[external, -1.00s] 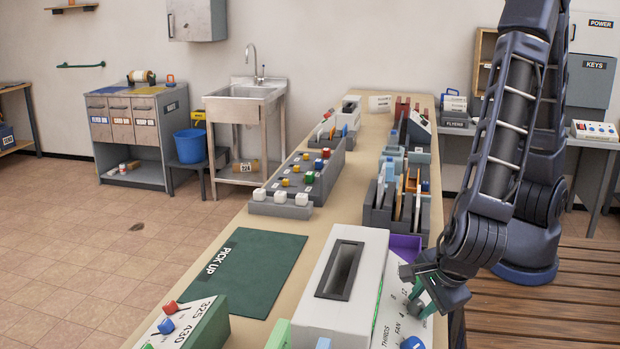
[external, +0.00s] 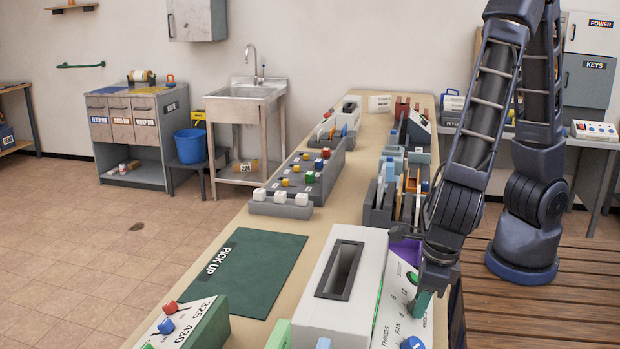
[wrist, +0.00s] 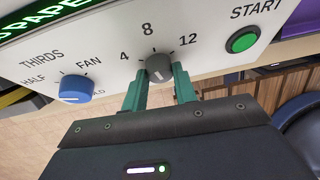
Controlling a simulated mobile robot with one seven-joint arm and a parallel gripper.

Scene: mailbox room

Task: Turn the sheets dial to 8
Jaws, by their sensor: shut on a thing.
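The sheets dial (wrist: 158,68) is a small grey knob on a white sloping panel, under the printed numbers 4, 8 and 12, with the 8 just above it. My gripper (wrist: 159,82) is shut on the dial, with one green finger on each side of it. A short pale mark shows on the knob's face, but I cannot tell for sure which number it points to. In the external view my gripper (external: 421,303) is down at the panel (external: 394,310) on the near right, and it hides the dial.
A blue knob (wrist: 76,88) labelled THIRDS, FAN and HALF is left of the dial, and a green START button (wrist: 242,40) is right of it. The white machine body with a slot (external: 341,270) stands beside the panel. A green PICK UP mat (external: 250,275) lies left.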

